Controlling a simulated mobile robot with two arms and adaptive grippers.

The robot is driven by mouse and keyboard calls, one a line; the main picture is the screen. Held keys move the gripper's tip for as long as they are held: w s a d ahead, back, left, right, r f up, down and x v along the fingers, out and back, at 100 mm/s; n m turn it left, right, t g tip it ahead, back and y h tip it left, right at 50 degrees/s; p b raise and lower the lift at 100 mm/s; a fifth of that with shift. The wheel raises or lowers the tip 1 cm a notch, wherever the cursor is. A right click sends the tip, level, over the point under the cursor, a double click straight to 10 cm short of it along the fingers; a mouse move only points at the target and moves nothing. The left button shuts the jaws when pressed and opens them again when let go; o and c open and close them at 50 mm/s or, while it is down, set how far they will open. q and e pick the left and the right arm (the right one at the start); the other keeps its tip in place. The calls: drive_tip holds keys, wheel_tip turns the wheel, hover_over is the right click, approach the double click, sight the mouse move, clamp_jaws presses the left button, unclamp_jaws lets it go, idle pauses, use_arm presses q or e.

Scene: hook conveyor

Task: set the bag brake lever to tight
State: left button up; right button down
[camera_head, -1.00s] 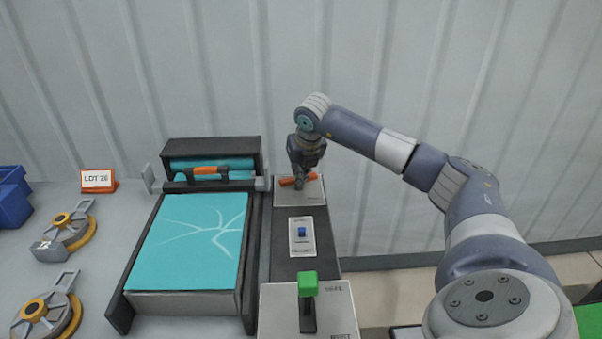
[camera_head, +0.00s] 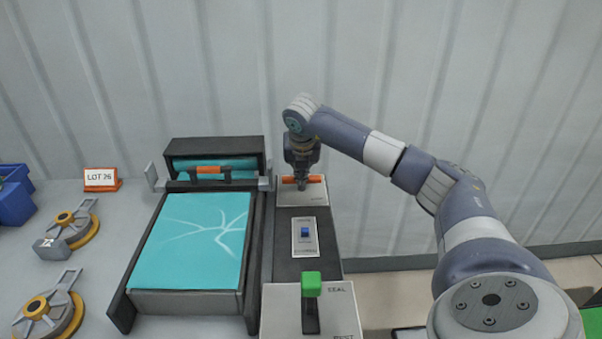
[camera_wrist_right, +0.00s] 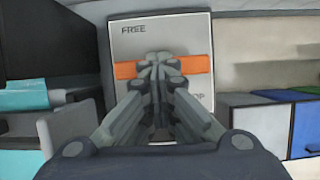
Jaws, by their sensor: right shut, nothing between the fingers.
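An orange lever bar (camera_head: 317,179) lies crosswise on a pale plate (camera_head: 287,195) at the back of the dark strip. In the right wrist view the orange bar (camera_wrist_right: 195,64) spans the plate, whose far edge reads FREE; the near label is mostly covered and only its end, OP, shows. I see no word "tight" on it. My right gripper (camera_head: 301,184) points down over the middle of the bar. Its fingers (camera_wrist_right: 158,64) are shut together and hide the bar's centre. I cannot tell whether they touch it. My left gripper is not in view.
Left of the strip stands a tray with a teal sheet (camera_head: 195,240) and an orange-gripped handle (camera_head: 208,170). Nearer on the strip are a blue switch (camera_head: 305,232) and a green-knobbed lever (camera_head: 311,284) on a plate marked SEAL. A ribbed wall stands behind.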

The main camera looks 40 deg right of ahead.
drive_tip(key=c, duration=2.4)
unclamp_jaws()
drive_tip(key=shift+s+f, duration=0.2)
drive_tip(key=shift+f, duration=0.3)
drive_tip(key=c, duration=1.1)
unclamp_jaws()
drive_tip(key=shift+d, duration=0.1)
drive_tip(key=o, duration=1.1)
drive_tip(key=shift+w+d+f, duration=0.25)
drive_tip(key=shift+w, duration=0.05)
drive_tip(key=shift+a+r, duration=0.15)
drive_tip(key=shift+r, duration=0.4)
drive_tip(key=v, duration=1.1)
drive_tip(key=shift+r, duration=0.25)
drive_tip(key=shift+a, duration=0.1)
